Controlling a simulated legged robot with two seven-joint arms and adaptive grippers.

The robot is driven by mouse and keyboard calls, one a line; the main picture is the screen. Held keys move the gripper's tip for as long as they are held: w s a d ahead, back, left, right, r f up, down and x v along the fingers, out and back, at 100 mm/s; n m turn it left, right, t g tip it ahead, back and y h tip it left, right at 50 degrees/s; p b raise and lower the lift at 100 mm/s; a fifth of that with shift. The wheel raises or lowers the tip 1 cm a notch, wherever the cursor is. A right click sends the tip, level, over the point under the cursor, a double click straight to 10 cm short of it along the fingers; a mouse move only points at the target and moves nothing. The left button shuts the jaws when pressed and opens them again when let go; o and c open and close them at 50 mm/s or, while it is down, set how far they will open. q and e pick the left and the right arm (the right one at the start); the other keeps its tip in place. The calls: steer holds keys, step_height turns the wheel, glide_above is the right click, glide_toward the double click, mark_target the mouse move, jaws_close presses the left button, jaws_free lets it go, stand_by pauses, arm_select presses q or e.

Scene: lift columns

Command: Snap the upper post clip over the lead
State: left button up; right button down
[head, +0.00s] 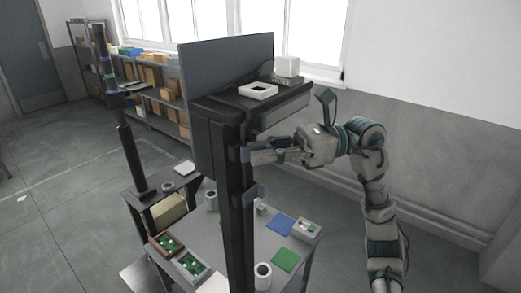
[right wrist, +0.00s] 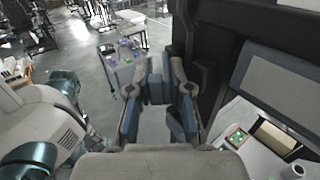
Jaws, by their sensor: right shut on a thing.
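The black post (head: 232,215) stands upright in the middle of the head view, beside a dark panel. The upper post clip (head: 245,154) is a blue-grey piece on the post's upper part; it also shows in the right wrist view (right wrist: 155,89), between my fingers. My right gripper (head: 263,153) reaches in from the right and is shut on this clip at the post. A second blue-grey clip (head: 255,191) sits lower on the post. I cannot make out the lead along the post, or whether the upper clip is closed over it. My left gripper is not in view.
A grey table (head: 233,243) below the post holds green boards in trays, white cups, a blue mat (head: 280,225) and a green mat (head: 285,260). A white frame (head: 258,90) lies on the unit's top. Shelves with boxes (head: 150,75) stand behind. The floor at left is mostly clear.

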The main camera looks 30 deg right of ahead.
steer(key=n+g+p, duration=0.1)
steer(key=g, duration=0.1)
steer(key=w+n+g+p, duration=0.1)
steer(key=n+g+p, duration=0.1)
steer(key=g, duration=0.1)
steer(key=shift+w+d+r+g, duration=0.15)
steer(key=shift+d+r+g, duration=0.15)
steer(key=shift+s+f+n, duration=0.2)
steer(key=shift+s+n, duration=0.05)
steer(key=shift+n, duration=0.05)
steer(key=shift+w, duration=0.1)
steer(key=shift+d+r, duration=0.1)
steer(key=shift+r, duration=0.05)
steer(key=c, duration=1.2)
jaws_free()
steer(key=shift+d, duration=0.15)
steer(key=shift+d+f, duration=0.25)
